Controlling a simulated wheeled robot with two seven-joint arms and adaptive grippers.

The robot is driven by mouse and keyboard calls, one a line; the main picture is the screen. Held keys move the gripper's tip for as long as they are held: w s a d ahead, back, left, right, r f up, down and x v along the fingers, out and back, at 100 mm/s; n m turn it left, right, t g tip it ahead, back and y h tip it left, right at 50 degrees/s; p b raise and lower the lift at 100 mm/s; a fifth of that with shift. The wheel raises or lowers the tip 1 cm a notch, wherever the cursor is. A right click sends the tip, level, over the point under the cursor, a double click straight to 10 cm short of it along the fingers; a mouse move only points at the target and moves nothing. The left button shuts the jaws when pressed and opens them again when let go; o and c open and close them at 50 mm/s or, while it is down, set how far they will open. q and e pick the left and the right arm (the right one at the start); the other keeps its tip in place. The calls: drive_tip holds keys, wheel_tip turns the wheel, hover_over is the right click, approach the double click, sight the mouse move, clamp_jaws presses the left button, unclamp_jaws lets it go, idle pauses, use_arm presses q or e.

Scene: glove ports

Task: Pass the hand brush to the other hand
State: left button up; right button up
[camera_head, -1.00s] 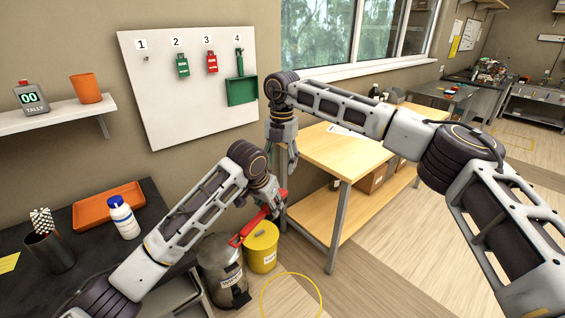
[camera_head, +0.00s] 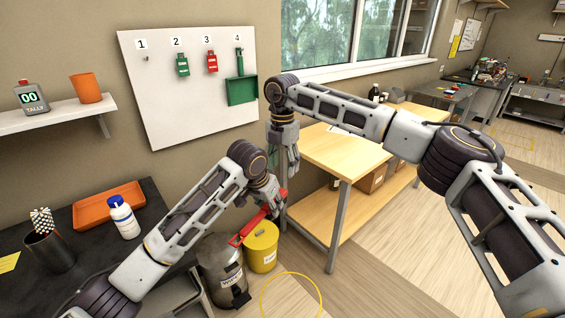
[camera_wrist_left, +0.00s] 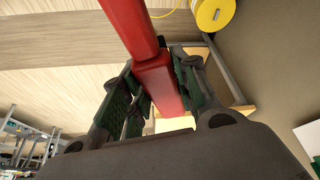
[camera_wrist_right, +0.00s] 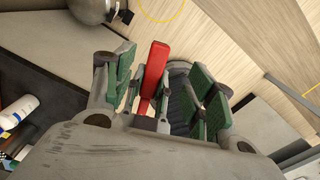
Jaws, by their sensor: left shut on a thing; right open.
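The red hand brush (camera_head: 248,229) is held by my left gripper (camera_head: 272,203), low in front of the bins, tilted in the head view. In the left wrist view the brush (camera_wrist_left: 155,75) runs between the green-padded fingers of my left gripper (camera_wrist_left: 155,98), which are shut on it. My right gripper (camera_head: 291,163) hangs fingers-down just above and right of the left one, open and empty. In the right wrist view one red end of the brush (camera_wrist_right: 154,68) shows between the open fingers of my right gripper (camera_wrist_right: 160,85); I cannot tell its depth or any touch.
A pegboard (camera_head: 140,95) carries green and red items and a green dustpan (camera_head: 241,90). A yellow bin (camera_head: 262,250) and a grey bin (camera_head: 222,268) stand below the grippers. A wooden workbench (camera_head: 345,150) stands close right. A dark counter (camera_head: 75,255) holds an orange tray (camera_head: 95,212) and a bottle (camera_head: 124,220).

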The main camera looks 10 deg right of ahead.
sight(262, 212)
drive_tip(key=shift+f, duration=5.6)
drive_tip(key=c, duration=1.2)
use_arm(q)
drive_tip(key=o, duration=1.2)
drive_tip(key=shift+c, duration=0.2)
drive_tip(key=v, duration=1.2)
drive_tip(key=shift+f, duration=0.1)
